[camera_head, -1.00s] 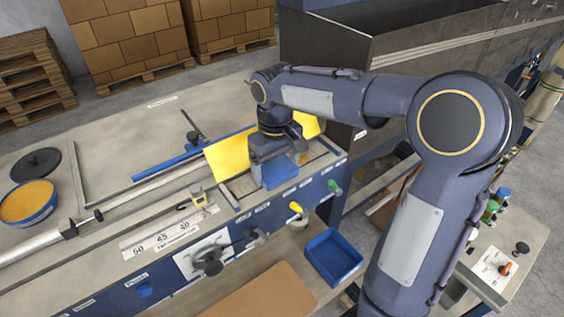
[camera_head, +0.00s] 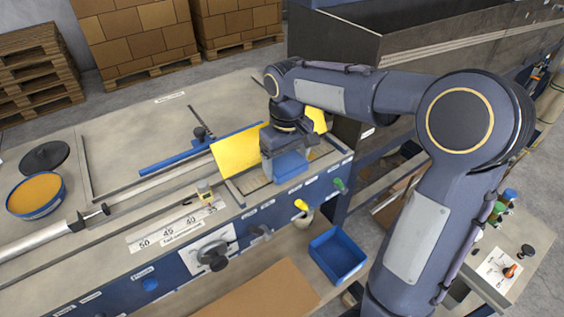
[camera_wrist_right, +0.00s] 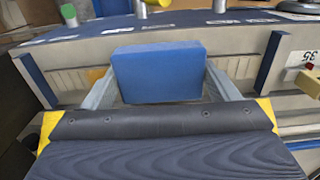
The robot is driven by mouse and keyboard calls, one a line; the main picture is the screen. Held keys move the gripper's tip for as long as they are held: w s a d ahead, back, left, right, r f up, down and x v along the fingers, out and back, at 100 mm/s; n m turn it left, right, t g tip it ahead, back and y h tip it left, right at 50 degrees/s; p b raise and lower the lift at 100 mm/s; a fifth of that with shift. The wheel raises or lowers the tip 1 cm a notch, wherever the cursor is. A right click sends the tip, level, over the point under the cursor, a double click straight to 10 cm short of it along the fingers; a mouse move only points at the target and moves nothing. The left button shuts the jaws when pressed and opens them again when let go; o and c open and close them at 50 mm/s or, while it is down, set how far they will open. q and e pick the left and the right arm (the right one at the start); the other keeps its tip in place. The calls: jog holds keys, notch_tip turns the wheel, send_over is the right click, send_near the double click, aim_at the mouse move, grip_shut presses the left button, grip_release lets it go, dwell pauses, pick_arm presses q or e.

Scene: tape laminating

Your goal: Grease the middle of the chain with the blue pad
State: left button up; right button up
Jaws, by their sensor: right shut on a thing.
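The blue pad (camera_head: 291,167) is a small block at the right end of the machine, between the yellow plates. My right gripper (camera_head: 288,157) is shut on it from above. In the right wrist view the pad (camera_wrist_right: 158,72) sits between the two grey fingers, with its broad face toward the camera. A pale ridged strip (camera_wrist_right: 238,68) runs behind the pad, and I cannot tell whether it is the chain. The chain is not clearly visible; the pad and gripper cover that spot, so contact cannot be told. My left gripper is not in view.
A blue tub of orange grease (camera_head: 36,194) stands at the left, beside its black lid (camera_head: 45,157). A yellow plate (camera_head: 238,152) stands close beside the gripper. A blue bin (camera_head: 338,254) sits below the machine's front edge, near the knobs.

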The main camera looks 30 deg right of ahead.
aim_at(299, 156)
jog(key=shift+w+d+f, duration=0.1)
jog(key=shift+d, duration=0.75)
jog(key=shift+w+d+f, duration=0.1)
jog(key=shift+d, duration=0.75)
jog(key=shift+w+d+r, duration=0.1)
jog(key=shift+w+d, duration=0.05)
jog(key=shift+d, duration=0.75)
jog(key=shift+w+d+r, duration=0.1)
jog(key=shift+d, duration=0.75)
notch_tip(299, 156, up, 8)
